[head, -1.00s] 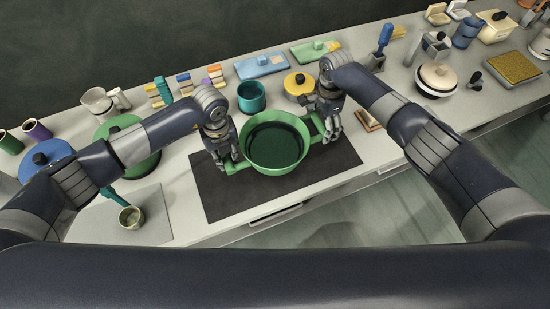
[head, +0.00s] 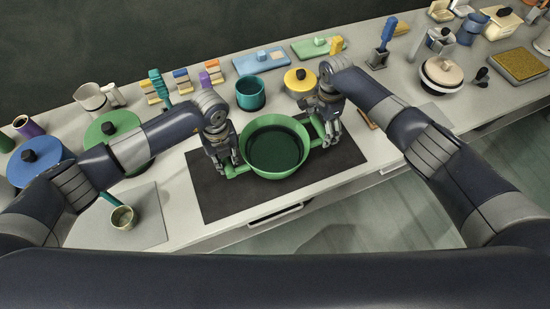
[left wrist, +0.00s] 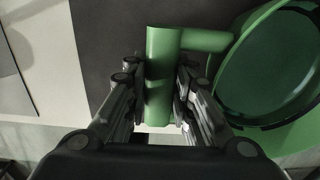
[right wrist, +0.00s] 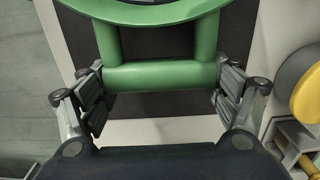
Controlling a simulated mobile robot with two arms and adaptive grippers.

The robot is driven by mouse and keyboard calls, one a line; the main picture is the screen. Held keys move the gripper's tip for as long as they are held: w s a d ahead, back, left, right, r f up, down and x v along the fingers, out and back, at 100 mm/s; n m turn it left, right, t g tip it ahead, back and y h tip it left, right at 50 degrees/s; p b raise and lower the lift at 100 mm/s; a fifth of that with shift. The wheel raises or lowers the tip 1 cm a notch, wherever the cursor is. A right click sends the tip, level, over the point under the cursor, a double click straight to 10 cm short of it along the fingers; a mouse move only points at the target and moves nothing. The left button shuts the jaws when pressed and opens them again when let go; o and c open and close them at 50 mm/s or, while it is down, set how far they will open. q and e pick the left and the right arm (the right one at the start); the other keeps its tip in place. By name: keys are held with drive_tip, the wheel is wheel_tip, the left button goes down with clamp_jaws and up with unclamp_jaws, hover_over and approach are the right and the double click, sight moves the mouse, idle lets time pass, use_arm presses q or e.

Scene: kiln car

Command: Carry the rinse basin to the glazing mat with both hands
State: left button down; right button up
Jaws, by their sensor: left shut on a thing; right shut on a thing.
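The green rinse basin (head: 246,160) is round, with a dark green inside and a bar handle on each side. It is upright over the middle of the dark mat (head: 216,200), which I take as the glazing mat. I cannot tell whether its base touches the mat. My left gripper (head: 231,166) is shut on the left handle, which stands between its fingers in the left wrist view (left wrist: 160,75). My right gripper (head: 326,132) is shut on the right handle, whose bar spans between its fingers in the right wrist view (right wrist: 160,75).
A teal pot (head: 250,93) and a yellow-lidded pot (head: 299,80) stand behind the basin. A grey board (head: 150,225) with a small cup (head: 122,217) lies left of the mat. Green (head: 112,130) and blue (head: 40,165) lidded vessels are near my left arm. The mat's front is clear.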

use_arm(q)
drive_tip(key=shift+w+a+f, duration=0.1)
drive_tip(key=shift+a+f, duration=0.15)
drive_tip(key=shift+f, duration=0.05)
use_arm(e)
drive_tip(key=shift+d+f, duration=0.3)
drive_tip(key=shift+f, duration=0.1)
use_arm(q)
drive_tip(key=c, duration=1.5)
unclamp_jaws()
drive_tip(key=shift+r, duration=0.1)
use_arm(e)
drive_tip(key=o, duration=1.9)
drive_tip(key=shift+r, duration=0.1)
use_arm(q)
drive_tip(key=shift+o, duration=0.5)
drive_tip(key=shift+d, duration=0.15)
use_arm(e)
drive_tip(key=shift+o, duration=0.2)
drive_tip(key=shift+s+a, duration=0.1)
drive_tip(key=shift+a, duration=0.05)
drive_tip(key=shift+r, duration=0.1)
drive_tip(key=shift+a, duration=0.1)
use_arm(q)
wheel_tip(320, 180, up, 12)
use_arm(e)
wheel_tip(320, 180, up, 12)
